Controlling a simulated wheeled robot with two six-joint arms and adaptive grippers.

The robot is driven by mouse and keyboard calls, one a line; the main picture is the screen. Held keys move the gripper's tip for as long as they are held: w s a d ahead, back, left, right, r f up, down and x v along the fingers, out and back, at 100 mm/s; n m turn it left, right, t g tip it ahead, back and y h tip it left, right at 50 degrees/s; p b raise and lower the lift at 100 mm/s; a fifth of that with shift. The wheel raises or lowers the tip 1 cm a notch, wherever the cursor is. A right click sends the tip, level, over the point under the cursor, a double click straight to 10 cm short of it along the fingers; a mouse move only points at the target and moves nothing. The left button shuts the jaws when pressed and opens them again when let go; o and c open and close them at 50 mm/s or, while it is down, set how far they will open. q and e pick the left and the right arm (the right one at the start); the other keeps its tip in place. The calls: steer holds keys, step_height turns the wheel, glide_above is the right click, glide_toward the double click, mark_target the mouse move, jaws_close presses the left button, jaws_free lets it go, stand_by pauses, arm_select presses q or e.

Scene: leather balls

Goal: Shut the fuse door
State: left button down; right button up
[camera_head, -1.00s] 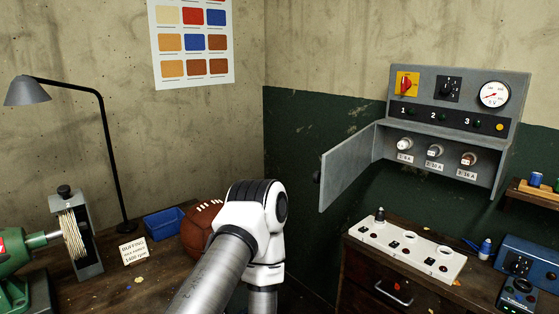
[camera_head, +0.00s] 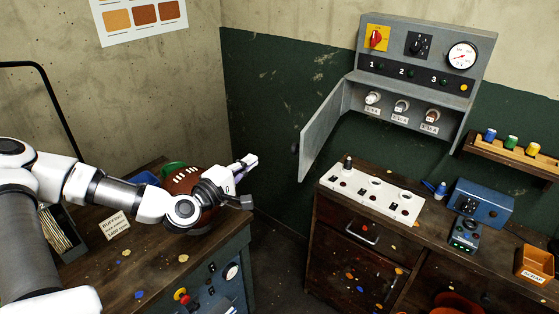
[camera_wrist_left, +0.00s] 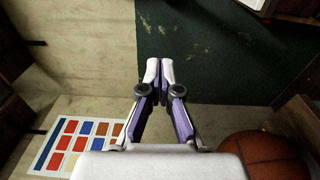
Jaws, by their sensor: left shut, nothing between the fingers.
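The fuse door (camera_head: 327,124) is a grey metal panel hinged at the left side of the grey fuse box (camera_head: 424,56) on the wall. It stands open, swung out to the left. Several fuses (camera_head: 402,107) show inside the open compartment. My left gripper (camera_head: 250,160) is left of the door, apart from it, in front of the brown ball. In the left wrist view my left gripper (camera_wrist_left: 159,66) is shut and empty, and part of a grey edge shows at the top. My right gripper is out of view.
A brown leather ball (camera_head: 187,182) sits on the left bench behind my left arm. A white fuse tray (camera_head: 371,193), a blue box (camera_head: 481,203) and a handheld meter (camera_head: 465,235) stand on the right bench. A small shelf (camera_head: 512,152) holds coloured pots. A gap separates the benches.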

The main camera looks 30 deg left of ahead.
arm_select(q)
steer(key=w+d, duration=0.4)
steer(key=w, duration=0.4)
steer(key=shift+d+r+p, duration=0.2)
steer(key=shift+d+p, duration=0.1)
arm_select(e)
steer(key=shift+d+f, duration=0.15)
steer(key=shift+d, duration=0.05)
arm_select(q)
steer(key=shift+w+a+f, duration=0.1)
steer(key=shift+a, duration=0.05)
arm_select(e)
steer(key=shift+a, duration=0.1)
